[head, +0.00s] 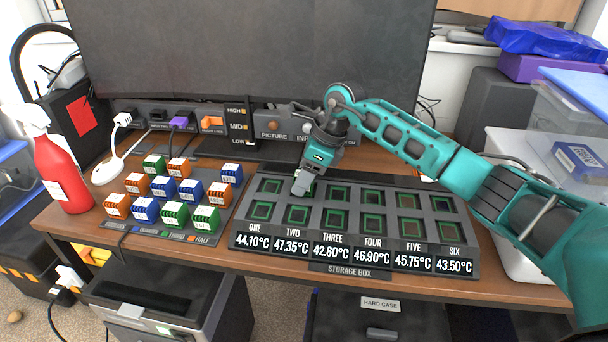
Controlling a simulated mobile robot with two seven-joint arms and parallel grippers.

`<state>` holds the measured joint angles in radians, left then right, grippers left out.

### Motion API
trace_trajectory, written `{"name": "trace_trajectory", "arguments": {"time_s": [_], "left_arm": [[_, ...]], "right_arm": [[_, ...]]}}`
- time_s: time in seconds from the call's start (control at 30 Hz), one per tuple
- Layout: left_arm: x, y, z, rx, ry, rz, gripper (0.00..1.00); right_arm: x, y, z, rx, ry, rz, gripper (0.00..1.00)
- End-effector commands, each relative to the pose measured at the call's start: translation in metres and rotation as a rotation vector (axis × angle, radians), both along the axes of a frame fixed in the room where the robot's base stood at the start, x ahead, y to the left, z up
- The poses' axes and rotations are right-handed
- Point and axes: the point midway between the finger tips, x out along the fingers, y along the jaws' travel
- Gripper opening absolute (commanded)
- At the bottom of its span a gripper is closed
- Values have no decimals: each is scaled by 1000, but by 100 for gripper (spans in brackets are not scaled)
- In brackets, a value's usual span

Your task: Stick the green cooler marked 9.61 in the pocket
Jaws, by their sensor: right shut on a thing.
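My right gripper (301,186) reaches in from the right and points down at the back-row pocket of column TWO in the dark storage box (350,268). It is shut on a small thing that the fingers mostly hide. A bit of green (309,188) shows beside the fingertips; I cannot tell whether it is the cooler or the pocket's edge, nor whether the thing is inside the pocket. The box has two rows of green-edged pockets over labels ONE to SIX with temperatures. Green coolers (175,214) stand on the left pad; their marks are too small to read. My left gripper is not in view.
Orange and blue coolers (190,190) share the left pad (222,229) with the green ones. A red spray bottle (62,175) stands at the left table edge. A control strip (285,130) and a large monitor (250,50) stand behind. Clear bins (565,150) are at right.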

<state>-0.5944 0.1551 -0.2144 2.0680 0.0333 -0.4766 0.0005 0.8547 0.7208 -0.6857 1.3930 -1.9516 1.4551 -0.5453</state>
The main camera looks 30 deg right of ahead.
Motion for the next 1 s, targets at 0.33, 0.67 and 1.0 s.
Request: {"name": "trace_trajectory", "arguments": {"time_s": [0.33,0.67,1.0], "left_arm": [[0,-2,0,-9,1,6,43],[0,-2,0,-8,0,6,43],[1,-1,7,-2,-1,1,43]], "right_arm": [[0,0,0,0,-2,-1,76],[2,-2,0,-3,-7,-4,79],[-7,-15,40,-3,-11,-6,79]]}}
